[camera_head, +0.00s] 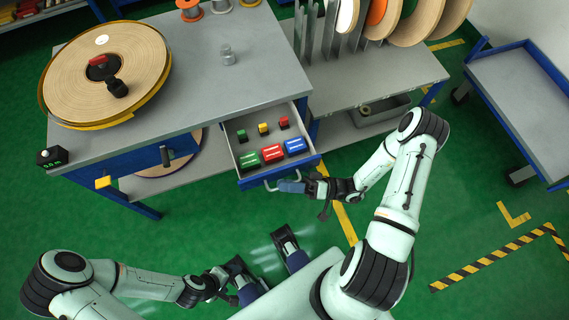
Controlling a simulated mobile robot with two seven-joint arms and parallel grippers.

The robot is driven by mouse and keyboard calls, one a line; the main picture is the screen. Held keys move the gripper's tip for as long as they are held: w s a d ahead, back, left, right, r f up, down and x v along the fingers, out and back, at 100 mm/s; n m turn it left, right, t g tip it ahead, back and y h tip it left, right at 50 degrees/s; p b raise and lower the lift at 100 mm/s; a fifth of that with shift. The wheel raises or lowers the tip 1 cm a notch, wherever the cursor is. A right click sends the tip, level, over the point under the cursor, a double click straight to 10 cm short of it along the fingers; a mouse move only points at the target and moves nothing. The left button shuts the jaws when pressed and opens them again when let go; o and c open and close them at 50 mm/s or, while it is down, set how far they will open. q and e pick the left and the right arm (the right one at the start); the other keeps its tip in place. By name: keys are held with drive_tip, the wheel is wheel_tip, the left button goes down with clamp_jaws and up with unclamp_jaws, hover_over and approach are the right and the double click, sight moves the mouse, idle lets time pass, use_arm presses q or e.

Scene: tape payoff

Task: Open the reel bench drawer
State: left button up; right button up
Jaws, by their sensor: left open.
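The reel bench (240,75) has a grey top and a blue frame. Its drawer (235,158) is pulled out toward me, showing its inside. Small green, yellow and red blocks and larger green, red and blue pieces lie in it. The drawer handle (268,185) is a pale bar on the blue front. My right gripper (291,186) is at this handle with its fingers together over the bar, hiding part of it. My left gripper (268,263) is open and empty, over the floor in front of the bench.
A large tape reel (135,85) lies on the bench at the left. A small black box (52,156) stands at the left corner. A rack with upright reels (410,25) is at the right. A blue cart (520,95) stands at the far right. The green floor in front is clear.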

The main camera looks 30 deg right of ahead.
drive_tip(key=v, duration=1.2)
drive_tip(key=shift+d, duration=0.2)
drive_tip(key=shift+s, duration=0.1)
